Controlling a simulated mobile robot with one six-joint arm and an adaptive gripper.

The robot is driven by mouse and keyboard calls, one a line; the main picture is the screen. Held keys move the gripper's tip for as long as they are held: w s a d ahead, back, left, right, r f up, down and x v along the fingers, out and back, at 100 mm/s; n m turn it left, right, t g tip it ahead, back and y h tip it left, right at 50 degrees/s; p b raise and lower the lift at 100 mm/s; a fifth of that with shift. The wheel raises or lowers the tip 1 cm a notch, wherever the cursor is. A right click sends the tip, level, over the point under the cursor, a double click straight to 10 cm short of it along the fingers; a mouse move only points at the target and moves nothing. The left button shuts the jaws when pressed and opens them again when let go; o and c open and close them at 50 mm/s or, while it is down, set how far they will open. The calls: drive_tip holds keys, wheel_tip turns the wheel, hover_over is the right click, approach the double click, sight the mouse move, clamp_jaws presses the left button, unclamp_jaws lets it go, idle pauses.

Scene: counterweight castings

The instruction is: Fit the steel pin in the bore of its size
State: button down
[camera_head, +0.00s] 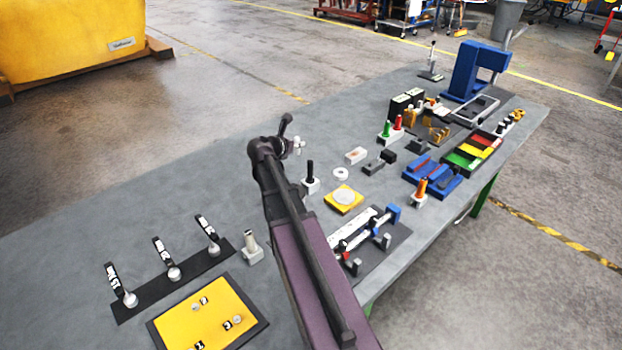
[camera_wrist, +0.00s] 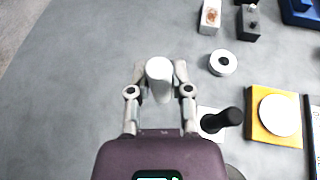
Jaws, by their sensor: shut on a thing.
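My gripper (camera_head: 292,146) is raised above the middle of the grey bench. In the wrist view its fingers (camera_wrist: 160,82) are shut on the steel pin (camera_wrist: 159,72), a pale round-ended cylinder pointing away from the wrist. In the head view only a small pale part of the pin (camera_head: 299,146) shows beside the fingers. A yellow plate (camera_head: 187,324) in a dark frame lies at the front left, apart from my gripper. It has several round features with black number tags; their depth and exact sizes cannot be told.
A dark strip (camera_head: 140,301) with three tagged, round-ended pieces lies behind the plate. A pale post (camera_head: 249,241) stands nearby. A black post (camera_head: 310,168), white ring (camera_head: 340,173) and yellow block (camera_head: 333,204) stand right of my arm. The bench's back left is clear.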

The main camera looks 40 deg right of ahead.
drive_tip(key=shift+f, duration=0.1)
wheel_tip(320, 180, down, 6)
drive_tip(key=b, duration=0.6)
drive_tip(key=shift+f, duration=0.15)
idle(0.4)
drive_tip(key=shift+f+b, duration=1.8)
drive_tip(key=shift+b, duration=0.25)
drive_tip(key=shift+f, duration=0.15)
drive_tip(key=c, duration=0.5)
unclamp_jaws()
drive_tip(key=shift+c, duration=0.2)
drive_tip(key=shift+r, duration=0.2)
